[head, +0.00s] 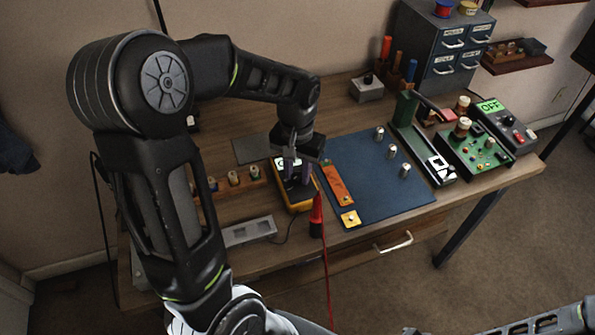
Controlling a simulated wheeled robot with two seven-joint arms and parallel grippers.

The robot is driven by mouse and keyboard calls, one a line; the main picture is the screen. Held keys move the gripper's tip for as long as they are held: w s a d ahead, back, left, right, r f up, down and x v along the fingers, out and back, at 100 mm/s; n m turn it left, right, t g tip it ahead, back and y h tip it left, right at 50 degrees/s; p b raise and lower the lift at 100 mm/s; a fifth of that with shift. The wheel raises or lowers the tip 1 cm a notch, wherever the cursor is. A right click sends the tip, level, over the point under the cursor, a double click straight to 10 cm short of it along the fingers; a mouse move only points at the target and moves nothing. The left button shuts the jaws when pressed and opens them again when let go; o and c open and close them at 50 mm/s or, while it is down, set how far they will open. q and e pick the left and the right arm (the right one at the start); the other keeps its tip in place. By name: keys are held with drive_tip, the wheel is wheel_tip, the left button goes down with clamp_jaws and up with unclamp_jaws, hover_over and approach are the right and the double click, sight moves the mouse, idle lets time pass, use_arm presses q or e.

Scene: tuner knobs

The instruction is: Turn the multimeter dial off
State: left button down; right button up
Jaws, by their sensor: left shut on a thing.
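The yellow and dark multimeter (301,204) lies on the wooden table, left of the blue mat. My left gripper (296,178) reaches down over it from above, its fingers shut at the dial. The fingers and wrist cover the dial, so its pointer position cannot be read. A small pale part of the multimeter shows beside the fingers, too small to read. My right gripper is out of view; only a dark part of my right arm shows at the bottom right.
A red probe (316,212) with a red cable stands close to the multimeter's right. The blue mat (375,185) bears metal knobs and orange pieces. A grey device (506,126) with a green OFF display, a circuit board (478,150) and a drawer cabinet (440,45) stand farther right.

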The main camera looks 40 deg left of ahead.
sight(297, 175)
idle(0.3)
use_arm(q)
drive_tip(key=c, duration=1.1)
unclamp_jaws()
drive_tip(key=shift+r, duration=0.1)
wheel_tip(297, 175, up, 8)
drive_tip(key=shift+f, duration=0.15)
